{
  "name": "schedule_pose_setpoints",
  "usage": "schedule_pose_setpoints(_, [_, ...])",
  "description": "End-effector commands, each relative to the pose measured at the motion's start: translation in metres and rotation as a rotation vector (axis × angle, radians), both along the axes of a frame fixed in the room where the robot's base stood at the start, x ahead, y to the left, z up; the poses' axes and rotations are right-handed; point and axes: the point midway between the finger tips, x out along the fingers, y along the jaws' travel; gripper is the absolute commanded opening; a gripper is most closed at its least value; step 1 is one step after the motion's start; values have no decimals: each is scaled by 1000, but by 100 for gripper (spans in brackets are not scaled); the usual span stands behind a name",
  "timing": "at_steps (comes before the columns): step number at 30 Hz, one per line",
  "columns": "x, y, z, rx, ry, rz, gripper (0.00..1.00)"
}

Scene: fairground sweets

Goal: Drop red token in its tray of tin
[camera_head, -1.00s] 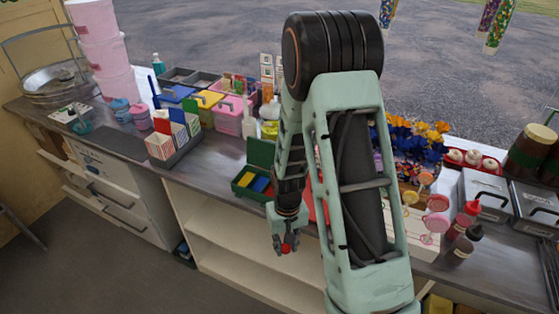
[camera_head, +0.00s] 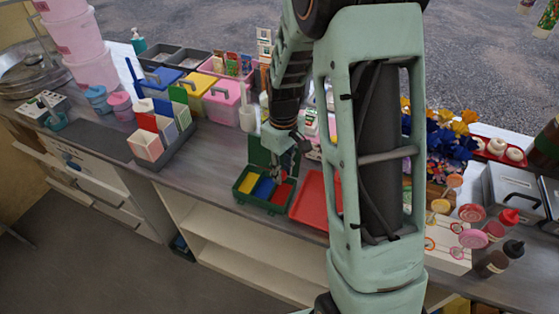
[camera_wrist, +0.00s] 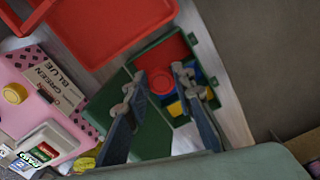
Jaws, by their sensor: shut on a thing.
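The green tin (camera_head: 262,203) stands open on the counter, its lid (camera_head: 259,150) raised at the back. Inside are yellow, blue and red trays; the red tray (camera_head: 283,192) is at the right. My gripper (camera_head: 297,160) is above the tin in the head view. In the wrist view, my gripper (camera_wrist: 158,83) is shut on the round red token (camera_wrist: 161,83). The token appears just beside the red tray (camera_wrist: 164,54), over the tin. I cannot tell its exact height. In the head view the token is not clearly seen.
A red serving tray (camera_head: 316,212) lies right of the tin. A card holder (camera_head: 150,145) and colored boxes stand to the left and behind. Bottles (camera_head: 496,258) and lollipops stand at the right. The counter's front edge is close to the tin.

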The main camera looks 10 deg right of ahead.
Motion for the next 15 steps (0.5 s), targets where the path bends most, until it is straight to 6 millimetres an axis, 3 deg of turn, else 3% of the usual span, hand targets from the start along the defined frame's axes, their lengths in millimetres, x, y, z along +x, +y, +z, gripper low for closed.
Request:
schedule_pose_setpoints(8, [-1, 0, -14, 0, 1, -1, 11])
schedule_pose_setpoints(15, [-1, 0, -42, 0, 1, -1, 11])
